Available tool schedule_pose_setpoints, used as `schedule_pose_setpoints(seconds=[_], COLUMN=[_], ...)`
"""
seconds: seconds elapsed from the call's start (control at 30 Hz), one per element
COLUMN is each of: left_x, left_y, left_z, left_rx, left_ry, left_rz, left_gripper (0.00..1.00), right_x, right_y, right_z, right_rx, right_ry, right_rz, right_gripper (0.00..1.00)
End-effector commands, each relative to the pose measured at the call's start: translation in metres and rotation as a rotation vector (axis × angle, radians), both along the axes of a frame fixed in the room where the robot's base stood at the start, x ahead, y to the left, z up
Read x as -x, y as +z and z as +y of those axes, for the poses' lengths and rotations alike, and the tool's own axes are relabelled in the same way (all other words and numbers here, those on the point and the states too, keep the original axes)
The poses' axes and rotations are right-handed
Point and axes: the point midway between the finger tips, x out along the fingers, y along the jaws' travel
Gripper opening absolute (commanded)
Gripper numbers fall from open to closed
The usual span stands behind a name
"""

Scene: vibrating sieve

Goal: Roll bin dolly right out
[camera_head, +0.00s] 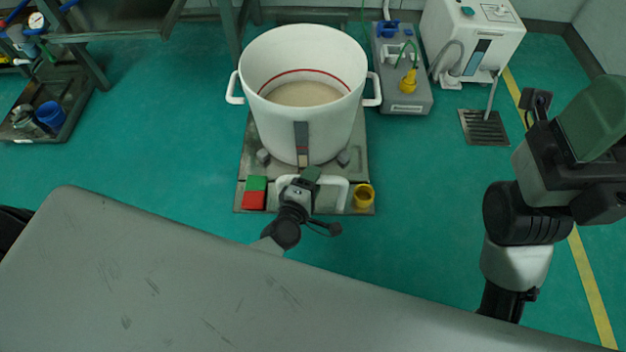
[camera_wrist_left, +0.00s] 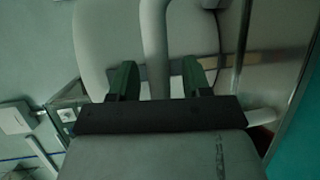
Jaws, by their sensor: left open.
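The bin dolly (camera_head: 360,160) is a grey platform on the green floor, bearing a large white round bin (camera_head: 335,130) with side handles and pale grainy material inside. A white loop handle (camera_head: 338,184) rises at the dolly's near edge. My left gripper (camera_head: 306,178) is over that handle in the head view, hiding part of it. In the left wrist view its green fingers (camera_wrist_left: 158,80) are apart, with a white bar (camera_wrist_left: 153,45) passing between them; contact cannot be told. My right gripper (camera_head: 592,125) is raised at the right, its fingers not clear.
A grey surface (camera_head: 150,270) fills the near foreground. A red and green block (camera_head: 255,193) and a yellow cup (camera_head: 363,195) are on the dolly's front edge. A grey pump unit (camera_head: 405,95) and white cabinet (camera_head: 475,40) stand behind right. Floor right of the dolly is clear.

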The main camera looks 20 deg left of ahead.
Motion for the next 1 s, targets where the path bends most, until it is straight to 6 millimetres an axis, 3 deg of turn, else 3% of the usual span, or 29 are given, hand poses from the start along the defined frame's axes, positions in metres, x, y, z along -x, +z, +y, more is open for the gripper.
schedule_pose_setpoints(seconds=[0.37,0.67,0.87,1.0], left_x=[-0.006,-0.006,-0.007,-0.018], left_y=[-0.001,-0.001,-0.001,0.001], left_z=[-0.001,-0.001,-0.001,0.003], left_rx=[0.001,0.000,0.000,-0.002], left_ry=[0.000,0.000,0.000,0.000], left_rz=[0.000,0.000,0.000,-0.001], left_gripper=[0.48,0.02,0.00,0.00], right_x=[0.000,0.000,0.000,0.001], right_y=[0.001,0.001,0.001,0.004], right_z=[0.000,0.000,0.000,0.000], right_rx=[0.002,0.001,0.001,-0.001], right_ry=[0.000,0.000,0.000,0.001], right_rz=[-0.005,-0.006,-0.007,-0.009], right_gripper=[0.54,0.54,0.54,0.54])
